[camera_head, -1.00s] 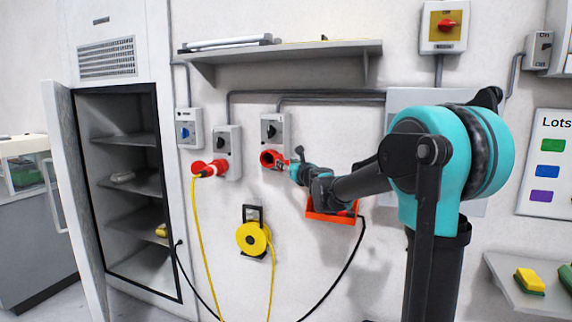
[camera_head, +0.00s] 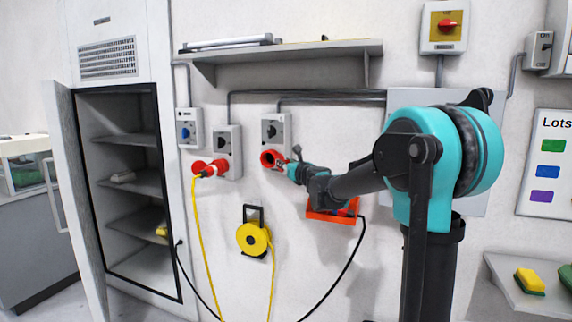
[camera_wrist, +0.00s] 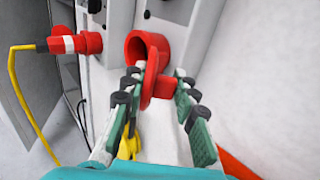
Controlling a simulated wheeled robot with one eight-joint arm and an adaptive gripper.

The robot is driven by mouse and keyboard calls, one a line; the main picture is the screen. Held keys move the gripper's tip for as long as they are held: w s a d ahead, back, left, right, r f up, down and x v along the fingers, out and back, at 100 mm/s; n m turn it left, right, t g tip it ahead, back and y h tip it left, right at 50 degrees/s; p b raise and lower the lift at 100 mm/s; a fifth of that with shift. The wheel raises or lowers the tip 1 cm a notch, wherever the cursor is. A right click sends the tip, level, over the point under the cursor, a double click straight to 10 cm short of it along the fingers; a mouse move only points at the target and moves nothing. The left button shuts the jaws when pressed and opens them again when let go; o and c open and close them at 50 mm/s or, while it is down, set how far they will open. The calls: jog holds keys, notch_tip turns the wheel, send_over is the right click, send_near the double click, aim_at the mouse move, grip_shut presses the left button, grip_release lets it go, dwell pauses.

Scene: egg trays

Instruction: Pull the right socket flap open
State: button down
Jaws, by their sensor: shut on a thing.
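The right socket is a grey box (camera_head: 276,131) on the wall with a dark rotary switch and a round red socket mouth (camera_head: 267,158) below it. In the wrist view the red socket (camera_wrist: 148,48) shows its dark opening, and its red flap (camera_wrist: 153,72) stands swung out from the mouth toward my gripper. My gripper (camera_wrist: 159,88) is shut on the flap's red tab (camera_wrist: 164,87), with one green-padded finger on each side. In the head view my gripper (camera_head: 284,168) is just right of the socket and hides part of the flap.
The left socket (camera_head: 228,150) holds a red plug (camera_head: 207,170) with a yellow cable. A yellow cable reel (camera_head: 253,238) hangs below. An orange-red bin (camera_head: 333,213) is on the wall under my arm. A shelf (camera_head: 290,54) runs above.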

jog(key=shift+w+d, duration=0.15)
jog(key=shift+d, duration=0.1)
jog(key=h, duration=0.1)
jog(key=m, duration=0.1)
jog(key=m+h, duration=0.1)
jog(key=shift+s+a+t+h, duration=0.25)
jog(key=shift+a+t+h, duration=0.05)
jog(key=shift+a+t, duration=0.1)
jog(key=shift+s+a+m+h, duration=0.15)
jog(key=shift+m+h, duration=0.55)
jog(key=shift+h, duration=0.4)
jog(key=c, duration=1.4)
grip_release()
jog(key=shift+d, duration=0.2)
jog(key=shift+o, duration=0.3)
jog(key=shift+a, duration=0.15)
jog(key=shift+s, duration=0.1)
